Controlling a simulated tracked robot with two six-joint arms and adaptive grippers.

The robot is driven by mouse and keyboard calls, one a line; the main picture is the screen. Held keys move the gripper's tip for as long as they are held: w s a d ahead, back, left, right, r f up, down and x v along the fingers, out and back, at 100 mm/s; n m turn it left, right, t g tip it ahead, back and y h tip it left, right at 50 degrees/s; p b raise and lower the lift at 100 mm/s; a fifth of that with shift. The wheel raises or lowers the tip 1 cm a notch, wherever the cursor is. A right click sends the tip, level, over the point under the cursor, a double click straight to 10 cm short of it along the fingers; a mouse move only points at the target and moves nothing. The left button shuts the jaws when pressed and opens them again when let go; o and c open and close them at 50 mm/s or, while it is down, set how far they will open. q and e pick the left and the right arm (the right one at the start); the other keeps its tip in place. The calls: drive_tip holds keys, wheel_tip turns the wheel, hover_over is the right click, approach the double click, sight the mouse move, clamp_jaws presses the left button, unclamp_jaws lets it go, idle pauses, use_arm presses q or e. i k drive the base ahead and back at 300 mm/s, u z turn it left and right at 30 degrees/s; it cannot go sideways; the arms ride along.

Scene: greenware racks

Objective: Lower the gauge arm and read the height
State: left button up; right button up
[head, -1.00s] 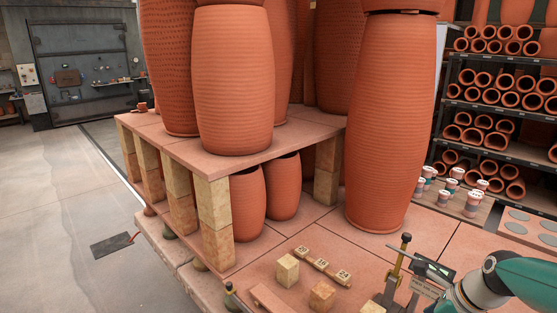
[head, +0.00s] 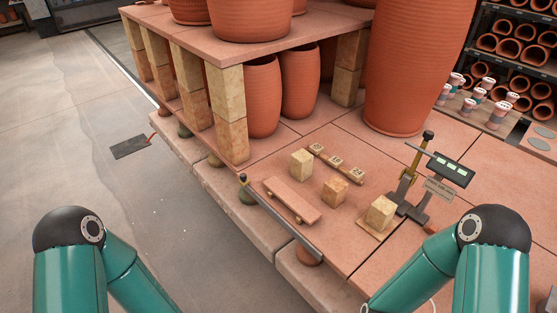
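A thin bar, apparently the gauge arm (head: 419,149), is slanted high on the upright. A dark readout (head: 447,169) with small pale green windows sits beside it; its figures are too small to read. A tan block (head: 381,212) rests on a small plate left of the gauge foot. Both my teal arms enter at the bottom, but neither gripper is in view.
A tall clay vessel (head: 412,70) stands behind the gauge.

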sight(427, 135)
drive_tip(key=u, duration=0.35)
drive_tip(key=k, duration=1)
drive_tip(key=z, duration=0.4)
drive_tip(key=i, duration=0.5)
